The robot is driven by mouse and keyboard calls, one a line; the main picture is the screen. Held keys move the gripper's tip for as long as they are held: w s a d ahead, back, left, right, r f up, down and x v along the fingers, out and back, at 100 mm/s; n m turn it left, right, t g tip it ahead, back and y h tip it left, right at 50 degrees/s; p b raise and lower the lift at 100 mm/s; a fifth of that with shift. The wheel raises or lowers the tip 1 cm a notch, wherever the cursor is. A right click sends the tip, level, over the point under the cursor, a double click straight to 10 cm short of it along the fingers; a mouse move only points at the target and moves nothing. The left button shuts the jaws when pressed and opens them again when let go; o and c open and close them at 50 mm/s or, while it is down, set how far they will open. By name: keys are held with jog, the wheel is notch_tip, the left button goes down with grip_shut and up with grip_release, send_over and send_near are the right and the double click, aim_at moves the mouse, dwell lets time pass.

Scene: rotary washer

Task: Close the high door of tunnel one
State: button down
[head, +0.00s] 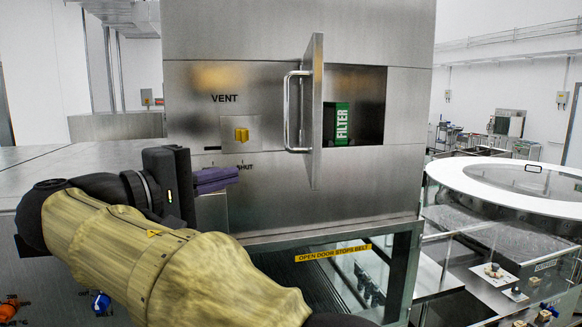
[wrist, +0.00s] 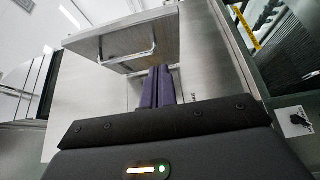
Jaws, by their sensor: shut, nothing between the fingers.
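The high door (head: 314,110) is a steel panel with a bar handle (head: 291,110). In the head view it stands swung out from the opening, nearly edge-on, and the recess behind it is uncovered. A green box marked FILTER (head: 340,124) stands in the recess. My gripper (head: 236,175) has purple fingers, shut and empty, to the left of the door and lower than its handle, apart from it. In the wrist view the door (wrist: 122,43) and its handle (wrist: 128,58) show beyond the purple fingertips (wrist: 160,70).
A round white-rimmed machine (head: 450,173) stands at the right. The space between gripper and door looks clear.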

jog(key=shift+d, duration=0.1)
jog(key=p, duration=0.5)
send_near(311, 163)
jog(key=x, duration=0.6)
jog(key=shift+w+a+r, duration=0.1)
jog(key=shift+w+a, duration=0.3)
jog(key=shift+d, duration=0.25)
jog(key=shift+w, duration=0.1)
jog(key=shift+d, duration=0.15)
